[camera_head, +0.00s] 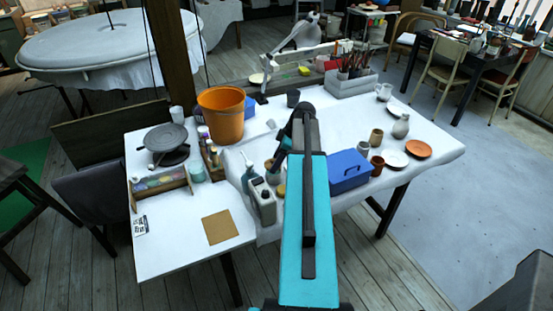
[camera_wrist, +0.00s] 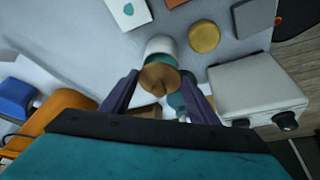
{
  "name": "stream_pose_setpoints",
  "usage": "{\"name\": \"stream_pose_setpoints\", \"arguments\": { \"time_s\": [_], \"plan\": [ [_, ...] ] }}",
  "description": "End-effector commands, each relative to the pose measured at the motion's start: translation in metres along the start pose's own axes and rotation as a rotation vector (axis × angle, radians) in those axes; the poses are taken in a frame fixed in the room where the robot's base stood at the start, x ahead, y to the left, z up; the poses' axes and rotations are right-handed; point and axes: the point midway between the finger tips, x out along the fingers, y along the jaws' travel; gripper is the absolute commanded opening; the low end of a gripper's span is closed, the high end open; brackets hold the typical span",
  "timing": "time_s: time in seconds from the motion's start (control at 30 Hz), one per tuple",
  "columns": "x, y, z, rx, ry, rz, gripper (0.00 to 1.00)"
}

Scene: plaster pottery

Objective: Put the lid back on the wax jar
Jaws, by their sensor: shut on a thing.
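My gripper (camera_wrist: 160,79) is shut on a round brown piece that looks like the lid (camera_wrist: 158,78), held between its two dark fingers in the wrist view. A white round jar (camera_wrist: 160,46) shows just past the brown piece, partly covered by it. I cannot tell whether the two touch, or whether this is the wax jar. A yellow-brown round thing (camera_wrist: 204,37) lies beside it to the right. In the head view my arm hides most of the gripper, and a brown-topped pot (camera_head: 272,165) shows just left of the arm.
A blue toolbox (camera_head: 349,170) stands right of my arm, an orange bucket (camera_head: 221,112) behind left.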

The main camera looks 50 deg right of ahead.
Motion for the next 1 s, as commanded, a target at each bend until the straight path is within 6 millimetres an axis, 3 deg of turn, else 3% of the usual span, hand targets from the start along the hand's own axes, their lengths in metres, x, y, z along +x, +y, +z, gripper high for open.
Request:
{"name": "stream_pose_setpoints", "arguments": {
  "time_s": [0.3, 1.0],
  "plan": [
    [0.013, 0.0002, 0.0045, -0.001, 0.0, 0.0, 0.33],
    [0.0131, 0.0002, 0.0051, -0.001, 0.0, 0.0, 0.33]
  ]
}}
